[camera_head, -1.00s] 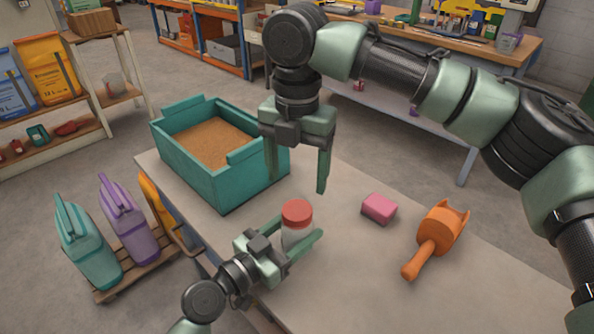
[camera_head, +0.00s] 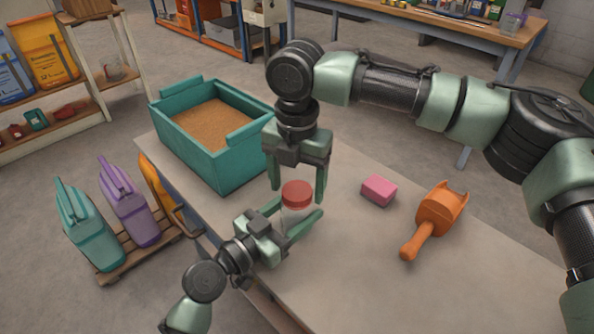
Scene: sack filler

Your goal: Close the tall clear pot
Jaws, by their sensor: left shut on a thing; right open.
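The tall clear pot (camera_head: 295,215) stands on the table with a red lid (camera_head: 297,193) on top of it. I cannot tell whether the lid is loose or fastened. My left gripper (camera_head: 300,222) is shut around the pot's body from the lower left, below the lid. My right gripper (camera_head: 297,194) points down from above, its fingers open on either side of the lid. Its fingertips are close to lid height; I cannot tell whether they touch it.
A teal bin (camera_head: 222,178) of brown grain stands at the table's back left. A pink block (camera_head: 378,191) and an orange scoop (camera_head: 434,220) lie to the right. Teal and purple jugs (camera_head: 130,205) stand on a pallet at left. The table's front right (camera_head: 370,290) is clear.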

